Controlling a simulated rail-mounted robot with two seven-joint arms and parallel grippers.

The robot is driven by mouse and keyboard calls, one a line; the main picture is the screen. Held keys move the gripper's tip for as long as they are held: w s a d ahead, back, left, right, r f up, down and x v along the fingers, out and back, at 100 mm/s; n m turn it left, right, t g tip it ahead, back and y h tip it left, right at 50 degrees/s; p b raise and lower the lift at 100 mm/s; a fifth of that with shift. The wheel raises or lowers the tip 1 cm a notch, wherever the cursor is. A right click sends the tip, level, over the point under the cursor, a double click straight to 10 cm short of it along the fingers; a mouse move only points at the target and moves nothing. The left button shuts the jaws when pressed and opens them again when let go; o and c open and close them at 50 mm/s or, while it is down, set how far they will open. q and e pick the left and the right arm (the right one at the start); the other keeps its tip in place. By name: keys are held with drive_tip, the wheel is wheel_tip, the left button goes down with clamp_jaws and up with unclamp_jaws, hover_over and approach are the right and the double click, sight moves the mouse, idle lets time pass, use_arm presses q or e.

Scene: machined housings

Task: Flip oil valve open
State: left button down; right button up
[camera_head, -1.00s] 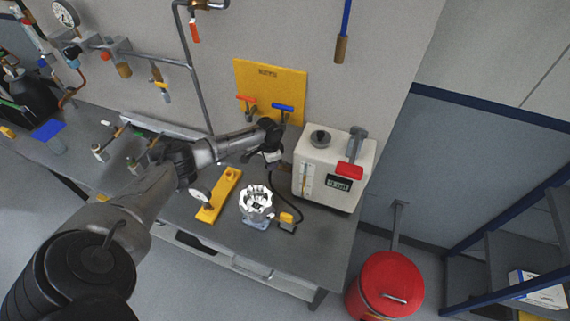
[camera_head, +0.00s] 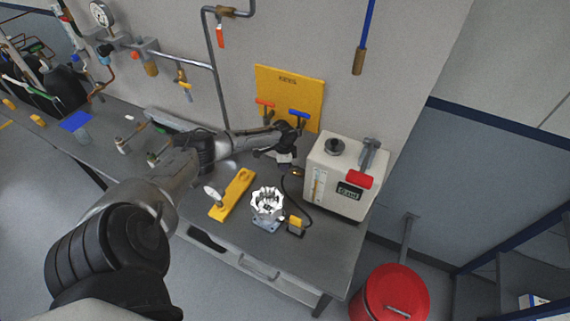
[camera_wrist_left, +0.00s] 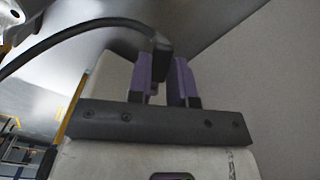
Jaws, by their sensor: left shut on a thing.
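A red-handled valve (camera_head: 265,103) and a blue-handled valve (camera_head: 299,115) sit at the foot of a yellow panel (camera_head: 290,88) on the wall. Which is the oil valve I cannot tell. A beige pump unit (camera_head: 335,195) with a red-gripped lever (camera_head: 359,180) stands to their right. My left gripper (camera_head: 284,158) hangs just below the valves, left of the pump. In the left wrist view its purple fingers (camera_wrist_left: 167,80) are close together, with a black cable end (camera_wrist_left: 162,48) showing between their tips. The fingertips are hidden in the head view.
A crown-shaped metal housing (camera_head: 267,203) stands on the bench in front of the pump. A yellow-and-black block (camera_head: 296,225) sits near the housing. A red bin (camera_head: 390,296) stands on the floor.

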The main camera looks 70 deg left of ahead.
use_arm(q)
drive_tip(key=c, duration=1)
unclamp_jaws()
drive_tip(key=shift+r, duration=0.1)
drive_tip(key=shift+r, duration=3.65)
drive_tip(key=shift+c, duration=0.3)
